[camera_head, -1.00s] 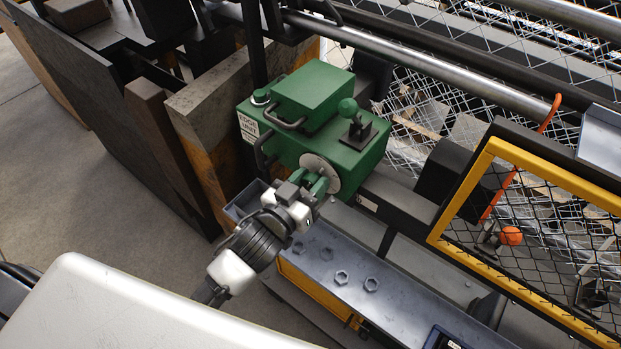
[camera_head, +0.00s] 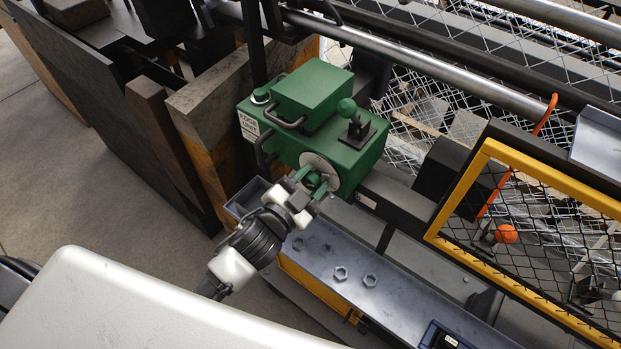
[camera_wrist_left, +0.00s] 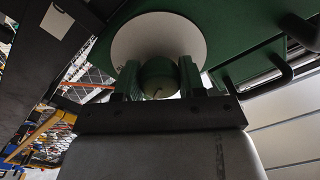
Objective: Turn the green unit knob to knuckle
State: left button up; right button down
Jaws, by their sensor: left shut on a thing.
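The green unit (camera_head: 318,120) is a green box with a lid, black handles and a ball-topped lever, at the centre of the head view. Its green knob (camera_head: 313,180) sits in front of a pale round dial plate (camera_head: 325,168) on the near face. My left gripper (camera_head: 305,184) is shut on the knob from the front. In the left wrist view, the knob (camera_wrist_left: 158,77) sits between the two fingers, with the dial plate (camera_wrist_left: 150,35) behind it. Any marks on the dial are too small to read. My right gripper is not in view.
A yellow-framed mesh guard (camera_head: 462,190) with an orange ball knob (camera_head: 506,234) stands to the right. Wooden blocks (camera_head: 205,130) stand left of the green unit.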

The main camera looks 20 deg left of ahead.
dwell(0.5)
pick_arm(q)
jog(key=o, duration=0.9)
jog(key=shift+s+a+f, duration=0.15)
jog(key=shift+s, duration=0.35)
jog(key=shift+b+v, duration=1.9)
jog(key=shift+v, duration=2.95)
